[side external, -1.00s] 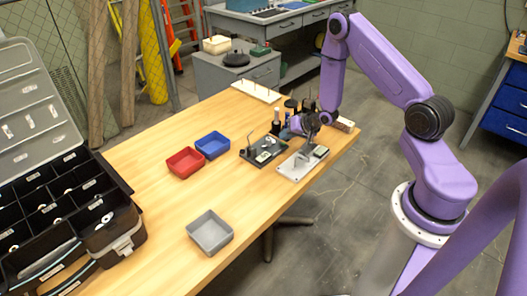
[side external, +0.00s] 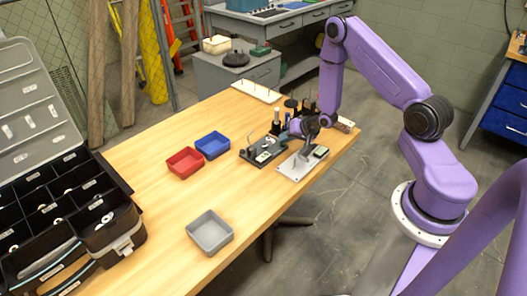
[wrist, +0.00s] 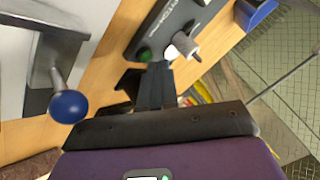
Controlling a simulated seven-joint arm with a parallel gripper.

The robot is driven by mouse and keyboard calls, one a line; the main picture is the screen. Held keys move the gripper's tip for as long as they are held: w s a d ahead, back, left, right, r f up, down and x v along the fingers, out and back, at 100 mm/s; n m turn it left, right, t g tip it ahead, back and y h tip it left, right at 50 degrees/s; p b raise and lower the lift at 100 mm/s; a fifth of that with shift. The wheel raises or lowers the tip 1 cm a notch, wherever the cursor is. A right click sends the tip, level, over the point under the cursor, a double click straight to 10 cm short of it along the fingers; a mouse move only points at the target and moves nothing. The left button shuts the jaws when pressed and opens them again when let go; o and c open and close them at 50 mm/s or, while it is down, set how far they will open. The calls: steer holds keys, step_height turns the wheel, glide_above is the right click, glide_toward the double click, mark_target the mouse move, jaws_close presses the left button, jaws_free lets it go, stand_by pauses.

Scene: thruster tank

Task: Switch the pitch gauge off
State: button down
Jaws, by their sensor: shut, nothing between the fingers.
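Two instruments stand at the far right end of the wooden table, one on a dark plate (side external: 250,156) and one on a light grey plate (side external: 291,172). Each carries a small display. I cannot read which is the pitch gauge. In the wrist view, a dark grey housing (wrist: 168,22) has unreadable lettering, a green button (wrist: 144,54) and a pale knob (wrist: 184,44). A blue ball (wrist: 69,106) on a metal lever stands at the left. My gripper (wrist: 153,76) is shut and empty, its fingertips close to the housing's button end; contact is unclear.
Red (side external: 185,164) and blue (side external: 212,146) bins and a grey bin (side external: 210,233) stand on the table. Dark upright items (side external: 291,103) crowd behind the instruments. An open black toolbox (side external: 70,215) is at the left. The middle of the table is clear.

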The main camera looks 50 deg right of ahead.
steer(key=shift+s, duration=0.1)
steer(key=shift+r, duration=0.55)
step_height(320, 180, up, 6)
stand_by(0.9)
